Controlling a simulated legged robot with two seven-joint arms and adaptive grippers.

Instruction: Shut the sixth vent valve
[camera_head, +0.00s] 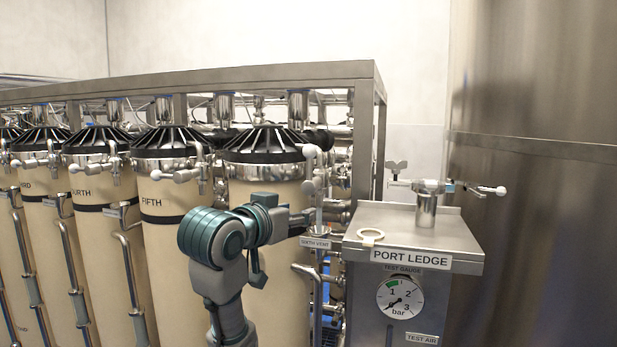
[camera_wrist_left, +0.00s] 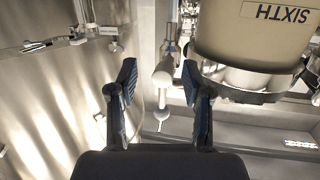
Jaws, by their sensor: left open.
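The sixth vent valve (camera_head: 312,184) is on the pipework at the right of the sixth column (camera_head: 265,170), with a pale rounded knob at its top. A "SIXTH VENT" tag (camera_head: 315,243) is below it. My left gripper (camera_head: 296,217) is in front of the column, near this pipework; its fingers are hard to make out in the head view. In the left wrist view the gripper (camera_wrist_left: 160,75) is open, with a pale knobbed handle (camera_wrist_left: 162,78) showing between its fingers. I cannot tell whether they touch it. My right gripper is not in view.
The port ledge (camera_head: 450,240) stands at the right, with a pale ring (camera_head: 370,236), a metal fitting (camera_head: 426,205) and a test gauge (camera_head: 400,297). Similar columns, including the fifth (camera_head: 170,215), stand at the left. A steel frame post (camera_head: 365,140) rises behind the ledge.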

